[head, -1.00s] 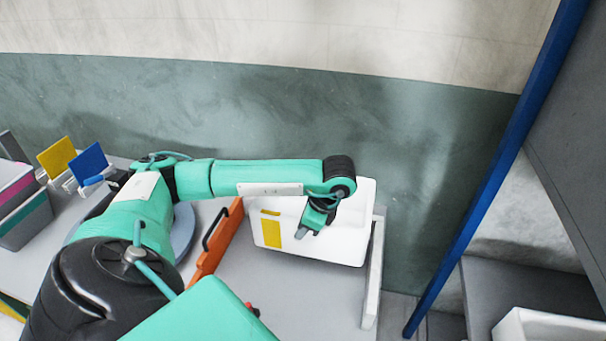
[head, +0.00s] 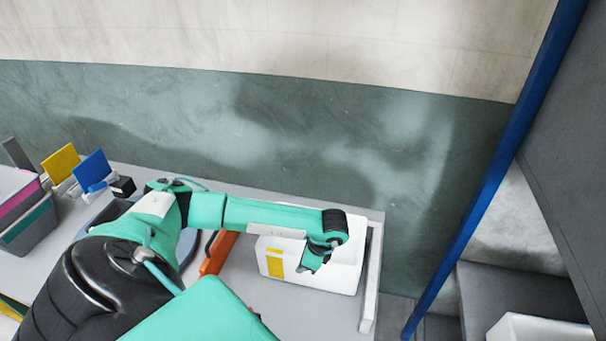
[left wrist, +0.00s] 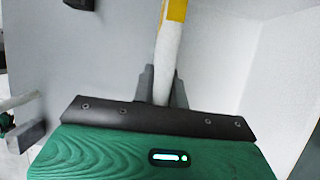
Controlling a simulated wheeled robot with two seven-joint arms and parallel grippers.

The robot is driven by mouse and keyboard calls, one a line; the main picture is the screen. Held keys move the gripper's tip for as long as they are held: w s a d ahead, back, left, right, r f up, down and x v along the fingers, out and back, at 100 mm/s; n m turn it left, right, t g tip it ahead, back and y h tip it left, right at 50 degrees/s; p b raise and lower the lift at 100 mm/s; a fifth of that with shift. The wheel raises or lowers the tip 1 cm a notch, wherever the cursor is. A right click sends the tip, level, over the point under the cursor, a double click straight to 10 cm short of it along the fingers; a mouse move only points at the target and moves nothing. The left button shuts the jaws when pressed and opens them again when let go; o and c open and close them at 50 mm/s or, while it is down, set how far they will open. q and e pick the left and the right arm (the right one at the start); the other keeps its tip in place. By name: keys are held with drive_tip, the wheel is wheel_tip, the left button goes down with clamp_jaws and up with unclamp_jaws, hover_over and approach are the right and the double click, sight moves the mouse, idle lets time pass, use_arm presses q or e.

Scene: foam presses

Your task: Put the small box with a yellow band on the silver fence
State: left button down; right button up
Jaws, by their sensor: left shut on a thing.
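The small white box (head: 330,277) has a yellow band (head: 274,264) on its left face. It is at the right end of the grey table, beside the silver fence (head: 371,285), a low pale rail along the right edge. My left gripper (head: 310,262) is shut on the box's near wall, partly hidden by the wrist. In the left wrist view the fingers (left wrist: 162,88) pinch the thin white wall, with yellow above them. I cannot tell whether the box touches the table or the fence. My right gripper is not in view.
An orange-red fence (head: 215,257) stands left of the box. Blue (head: 92,168) and yellow (head: 61,163) plates and a grey bin (head: 27,225) are at the left. A blue post (head: 490,180) rises at the right, with another white box (head: 540,329) below.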

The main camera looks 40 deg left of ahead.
use_arm(q)
drive_tip(key=c, duration=1.4)
unclamp_jaws()
drive_tip(key=shift+w+d+r, duration=0.1)
drive_tip(key=shift+r, duration=0.1)
drive_tip(key=b+v, duration=0.4)
drive_tip(key=v, duration=0.6)
drive_tip(key=shift+v, duration=0.75)
